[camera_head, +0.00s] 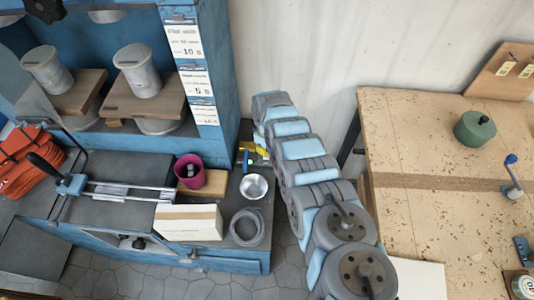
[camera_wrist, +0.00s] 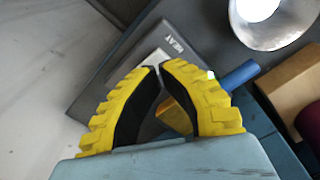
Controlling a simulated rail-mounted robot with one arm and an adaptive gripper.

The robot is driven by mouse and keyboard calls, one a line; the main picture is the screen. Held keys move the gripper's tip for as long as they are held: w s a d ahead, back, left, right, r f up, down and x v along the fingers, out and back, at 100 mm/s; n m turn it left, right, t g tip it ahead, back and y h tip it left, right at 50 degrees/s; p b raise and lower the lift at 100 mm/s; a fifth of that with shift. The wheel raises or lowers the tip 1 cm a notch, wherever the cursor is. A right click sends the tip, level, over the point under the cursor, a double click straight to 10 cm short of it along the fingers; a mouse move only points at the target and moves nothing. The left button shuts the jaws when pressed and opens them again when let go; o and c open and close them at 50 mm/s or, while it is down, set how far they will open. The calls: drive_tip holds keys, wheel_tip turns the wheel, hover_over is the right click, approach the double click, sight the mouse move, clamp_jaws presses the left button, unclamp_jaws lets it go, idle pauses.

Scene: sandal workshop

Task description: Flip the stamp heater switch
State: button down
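In the wrist view a dark grey plate (camera_wrist: 190,25) carries the word HEAT (camera_wrist: 174,45). A pale, angular piece (camera_wrist: 150,45) lies on it just beyond my fingertips; I cannot tell whether it is the switch lever. My gripper (camera_wrist: 159,66) has yellow ridged fingers with black inner pads. Their tips are almost together over the plate, with nothing visibly held. The fingers hide part of the plate, and contact with it cannot be told. In the head view my gripper (camera_head: 262,150) shows at the bench's right end, and the switch cannot be made out.
A blue handle (camera_wrist: 238,75) lies close beside my right finger. A metal bowl (camera_head: 254,187), a maroon cup (camera_head: 189,170) on a wooden block (camera_head: 214,184), a wire coil (camera_head: 247,227) and a pale box (camera_head: 188,222) crowd the bench. A wall stands behind.

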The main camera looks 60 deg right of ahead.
drive_tip(key=shift+f+b, duration=1.45)
drive_tip(key=shift+f, duration=0.3)
idle(1.2)
wheel_tip(320, 180, up, 7)
drive_tip(key=p, duration=0.7)
drive_tip(key=shift+r+p, duration=0.1)
drive_tip(key=shift+p, duration=0.2)
idle(0.6)
